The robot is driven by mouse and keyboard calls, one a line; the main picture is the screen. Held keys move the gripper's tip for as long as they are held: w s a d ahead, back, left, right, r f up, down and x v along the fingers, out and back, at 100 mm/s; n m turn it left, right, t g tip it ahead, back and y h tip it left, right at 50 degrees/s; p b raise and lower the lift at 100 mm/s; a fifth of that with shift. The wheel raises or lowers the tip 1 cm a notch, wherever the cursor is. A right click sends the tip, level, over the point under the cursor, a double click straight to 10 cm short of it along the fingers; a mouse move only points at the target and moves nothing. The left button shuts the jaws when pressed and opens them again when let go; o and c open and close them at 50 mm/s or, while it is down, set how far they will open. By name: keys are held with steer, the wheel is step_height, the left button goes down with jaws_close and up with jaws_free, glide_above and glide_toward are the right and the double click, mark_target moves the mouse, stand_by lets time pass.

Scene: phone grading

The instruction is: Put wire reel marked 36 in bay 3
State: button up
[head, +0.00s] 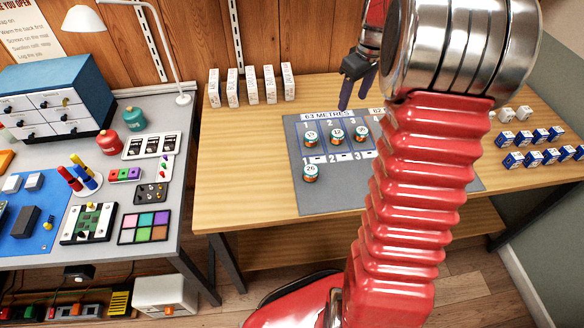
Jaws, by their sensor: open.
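A grey mat (340,195) headed "63 METRES" lies on the wooden table, with numbered bays along its upper part. Three small reels with white tops and orange-and-teal sides stand in a row there: left reel (310,138), middle reel (336,135) and right reel (361,133), below bay numbers 1, 2 and 3. Another reel (310,172) stands alone below the left one; its number looks like 26 or 36, too small to be sure. My gripper (357,95) is open and empty, fingers pointing down, above the mat's back edge. My arm hides the mat's right part.
Several white boxes (250,86) stand at the table's back left. Blue-and-white boxes (535,158) and white pieces (506,114) are at the right. A grey workbench (185,158) with tools stands left. The mat's lower left and the table's left side are clear.

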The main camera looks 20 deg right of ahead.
steer(key=s+a+r+m+t, duration=0.1)
steer(key=s+a+r, duration=0.4)
steer(key=a, duration=0.4)
steer(key=s+a+r+t, duration=0.1)
steer(key=s+a+r, duration=0.3)
steer(key=a, duration=0.6)
steer(key=s+a+f+m+t, duration=0.1)
steer(key=s+a, duration=0.9)
steer(key=s, duration=0.3)
steer(key=shift+s+a+f+m+t, duration=0.15)
steer(key=shift+s+a+m+t, duration=0.1)
steer(key=shift+s+m+t, duration=0.15)
